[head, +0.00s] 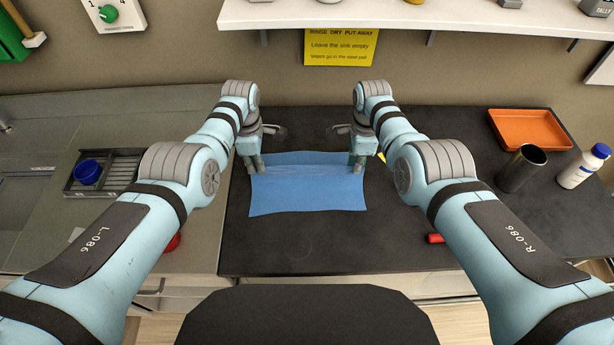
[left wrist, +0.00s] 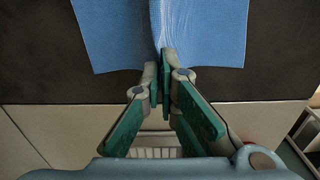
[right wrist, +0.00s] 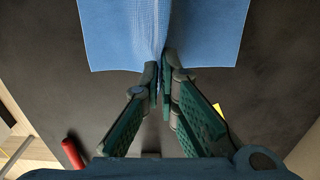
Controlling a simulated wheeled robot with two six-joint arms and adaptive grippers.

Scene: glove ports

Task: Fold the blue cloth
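The blue cloth (head: 307,190) lies on the dark worktop, spread out as a wide rectangle with a raised crease running across it between my grippers. My left gripper (head: 254,165) is at its left edge. In the left wrist view its fingertips (left wrist: 165,62) are closed together on the pinched edge of the cloth (left wrist: 110,35). My right gripper (head: 357,162) is at its right edge. In the right wrist view its fingertips (right wrist: 162,68) are closed on a pinched fold of the cloth (right wrist: 115,35).
An orange tray (head: 530,128), a dark cylinder (head: 522,168) and a white bottle (head: 584,166) stand to the right. A red object (head: 435,239) lies near the front. A rack with a blue cup (head: 88,172) is at left. The worktop (head: 310,250) in front of the cloth is clear.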

